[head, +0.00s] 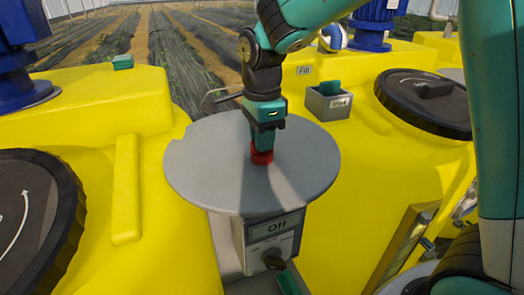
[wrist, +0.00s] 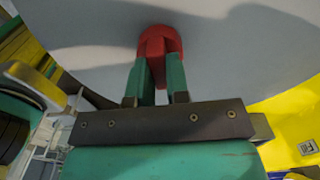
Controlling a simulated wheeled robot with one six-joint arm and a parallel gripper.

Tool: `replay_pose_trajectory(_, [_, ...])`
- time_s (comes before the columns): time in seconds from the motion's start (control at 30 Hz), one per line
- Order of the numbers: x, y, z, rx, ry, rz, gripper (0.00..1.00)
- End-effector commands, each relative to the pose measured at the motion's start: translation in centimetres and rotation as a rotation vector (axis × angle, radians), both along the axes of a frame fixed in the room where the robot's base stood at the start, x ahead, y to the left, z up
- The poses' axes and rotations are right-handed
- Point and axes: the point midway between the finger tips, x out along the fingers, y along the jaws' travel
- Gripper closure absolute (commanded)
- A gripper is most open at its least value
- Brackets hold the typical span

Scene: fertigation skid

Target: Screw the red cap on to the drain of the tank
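The red cap (head: 262,157) is at the middle of the round grey plate (head: 205,170). My gripper (head: 263,146) points down at it from above. In the wrist view the two green fingers (wrist: 160,68) reach the red cap (wrist: 158,42) and appear closed on its narrow raised middle. I cannot tell whether the cap rests on the plate or is just clear of it. Yellow tanks (head: 350,160) stand on both sides of the plate. No drain can be made out in either view.
Below the plate is a grey box marked "Off" (head: 277,227) with a dark knob. Black round lids (head: 425,100) top the tanks. A small grey box with a green block (head: 329,100) stands behind right. Blue motors (head: 375,22) rise at the back.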

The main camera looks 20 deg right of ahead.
Motion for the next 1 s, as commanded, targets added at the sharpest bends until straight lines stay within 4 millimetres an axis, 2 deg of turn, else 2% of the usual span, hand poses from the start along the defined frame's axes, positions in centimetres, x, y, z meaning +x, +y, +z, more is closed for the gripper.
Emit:
replay_pose_trajectory(0.17, [0.0, 0.0, 0.4, 0.0, 0.0, 0.0, 1.0])
replay_pose_trajectory(0.7, [0.0, 0.0, 4.8, 0.0, 0.001, 0.0, 1.0])
replay_pose_trajectory(1.0, [0.0, 0.0, 5.0, 0.0, 0.0, 0.0, 1.0])
